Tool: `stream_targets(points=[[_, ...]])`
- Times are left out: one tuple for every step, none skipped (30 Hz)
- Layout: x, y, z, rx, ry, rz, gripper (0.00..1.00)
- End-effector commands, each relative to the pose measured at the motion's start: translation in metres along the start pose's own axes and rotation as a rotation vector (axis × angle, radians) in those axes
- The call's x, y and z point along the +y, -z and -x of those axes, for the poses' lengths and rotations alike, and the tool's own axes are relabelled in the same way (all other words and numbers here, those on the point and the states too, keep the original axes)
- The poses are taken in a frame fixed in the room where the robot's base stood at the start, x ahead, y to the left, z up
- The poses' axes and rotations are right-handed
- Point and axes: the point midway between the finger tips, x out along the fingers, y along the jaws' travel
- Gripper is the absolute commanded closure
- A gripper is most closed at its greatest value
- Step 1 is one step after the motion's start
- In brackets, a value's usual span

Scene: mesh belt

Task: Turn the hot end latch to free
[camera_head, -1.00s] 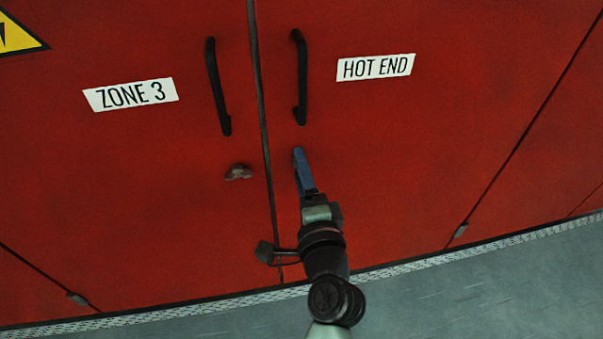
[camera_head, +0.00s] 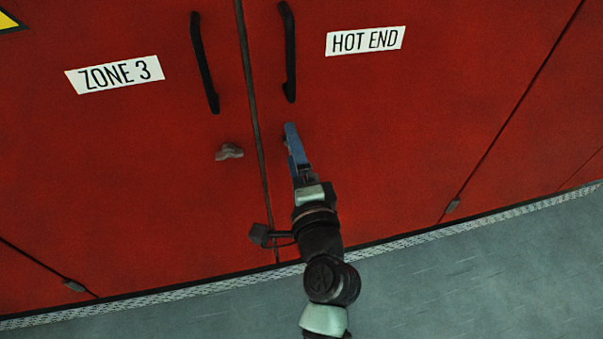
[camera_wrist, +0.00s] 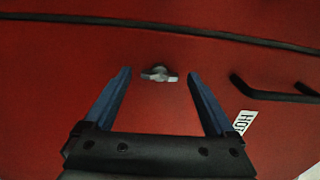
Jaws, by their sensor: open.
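The hot end latch is a small grey turn knob (camera_wrist: 159,74) on the red door. In the wrist view it lies ahead of my gripper, centred between the two blue fingers and just beyond their tips. My gripper (camera_wrist: 159,74) is open and empty, with clear space between the fingers and the knob. In the head view my gripper (camera_head: 290,128) is in front of the HOT END door, below its handle, and hides nearly all of this latch. The HOT END label (camera_head: 365,41) is on the right-hand door, and part of it shows in the wrist view (camera_wrist: 243,121).
A black bar handle (camera_head: 290,55) is just above my gripper. The left door has its own handle (camera_head: 205,65), a ZONE 3 label (camera_head: 115,75) and a similar latch (camera_head: 229,152). A dark seam (camera_head: 251,110) parts the doors. Grey floor (camera_head: 450,275) lies below.

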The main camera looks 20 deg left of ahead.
Motion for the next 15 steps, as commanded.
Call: stream_targets(points=[[0.003,0.000,0.008,0.002,-0.002,-0.001,0.10],[0.003,0.001,0.012,0.003,-0.002,0.000,0.10],[0.003,0.001,0.020,0.004,-0.002,0.000,0.10],[0.004,0.001,0.026,0.004,-0.003,0.000,0.10],[0.004,0.001,0.033,0.005,-0.003,-0.001,0.10],[0.004,0.001,0.042,0.005,-0.002,-0.001,0.10],[0.004,0.000,0.049,0.003,-0.003,0.000,0.10],[0.005,0.001,0.056,0.004,-0.004,0.000,0.10],[0.004,0.001,0.065,0.005,-0.003,0.000,0.10],[0.004,0.001,0.071,0.004,-0.003,0.000,0.10],[0.004,0.001,0.077,0.005,-0.003,0.000,0.10],[0.004,0.001,0.085,0.004,-0.003,-0.001,0.10],[0.004,0.001,0.091,0.004,-0.003,-0.001,0.10],[0.004,0.001,0.096,0.004,-0.003,0.000,0.10],[0.003,0.000,0.102,0.003,-0.003,0.000,0.10]])
